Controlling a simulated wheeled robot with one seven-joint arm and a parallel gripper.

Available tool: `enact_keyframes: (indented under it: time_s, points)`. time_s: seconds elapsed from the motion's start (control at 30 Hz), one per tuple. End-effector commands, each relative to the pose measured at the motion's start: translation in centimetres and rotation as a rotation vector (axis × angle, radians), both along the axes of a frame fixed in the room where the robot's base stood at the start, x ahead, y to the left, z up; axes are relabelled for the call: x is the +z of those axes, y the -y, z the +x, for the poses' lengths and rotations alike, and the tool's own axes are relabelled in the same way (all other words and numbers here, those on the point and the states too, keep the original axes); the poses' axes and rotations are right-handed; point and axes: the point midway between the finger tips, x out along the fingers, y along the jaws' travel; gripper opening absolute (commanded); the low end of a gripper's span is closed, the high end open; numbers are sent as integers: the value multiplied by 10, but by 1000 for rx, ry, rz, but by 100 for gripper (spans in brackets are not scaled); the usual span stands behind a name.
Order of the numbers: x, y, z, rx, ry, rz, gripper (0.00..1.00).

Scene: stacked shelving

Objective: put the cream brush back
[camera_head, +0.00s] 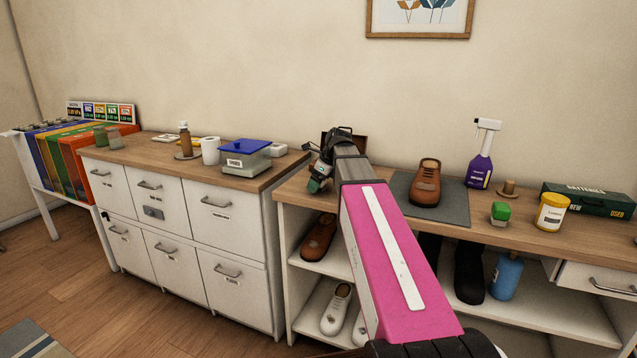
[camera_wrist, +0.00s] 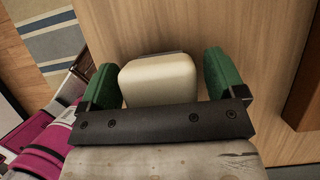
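The cream brush (camera_wrist: 158,80) shows in the wrist view as a rounded cream block with a thin dark edge at its far side. It lies between the two green fingers of my gripper (camera_wrist: 165,76). A narrow gap shows between the brush and the right finger; the left finger is close beside it, and contact there is unclear. The fingers look open around the brush. In the head view my gripper (camera_head: 319,178) is over the left end of the wooden shelf top (camera_head: 380,205); the brush is hidden there.
A brown box (camera_head: 354,142) stands behind my gripper. The drawer cabinet (camera_head: 240,235) stands left.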

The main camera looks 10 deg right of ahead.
Motion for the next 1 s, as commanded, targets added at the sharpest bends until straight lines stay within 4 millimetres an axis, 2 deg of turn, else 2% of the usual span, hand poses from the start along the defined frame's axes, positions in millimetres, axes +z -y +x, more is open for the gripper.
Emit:
enact_keyframes:
  time_s: [0.23,0.37,0.8,1.0]
  points:
    - [1,0,0,0,0,0,89]
    - [9,3,-1,0,1,0,89]
    - [77,28,-18,-1,3,-1,89]
    - [101,37,-24,-1,0,0,89]
